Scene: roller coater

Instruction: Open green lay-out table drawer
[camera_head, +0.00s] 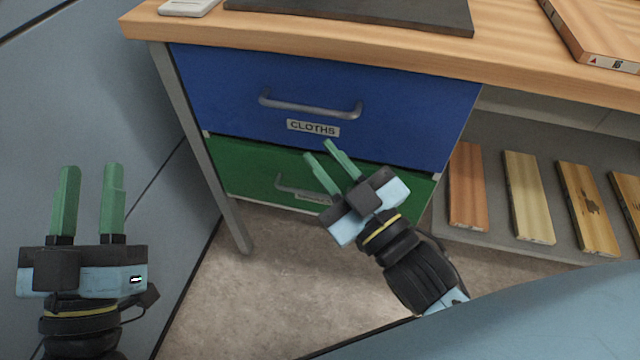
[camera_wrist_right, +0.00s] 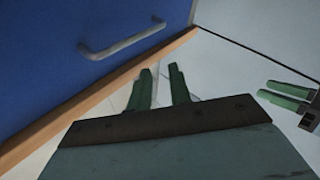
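The green drawer (camera_head: 245,165) sits under the blue drawer (camera_head: 230,90) and looks shut. Its grey handle (camera_head: 283,185) shows only at the left end; my right gripper hides the rest, and a label behind it is partly covered. My right gripper (camera_head: 317,149) is open and empty, in front of the green drawer, with its fingertips toward the blue drawer's lower edge. Its fingers (camera_wrist_right: 160,70) show apart in the right wrist view, near a blue front with a handle. My left gripper (camera_head: 90,168) is open and empty at far left, away from the drawers.
The blue drawer has its own handle (camera_head: 310,107) and a "CLOTHS" label (camera_head: 313,128). A grey table leg (camera_head: 205,150) stands at left. The wooden top (camera_head: 400,55) overhangs above. Several wood boards (camera_head: 527,195) lie on a shelf at right. The floor (camera_head: 270,280) below is clear.

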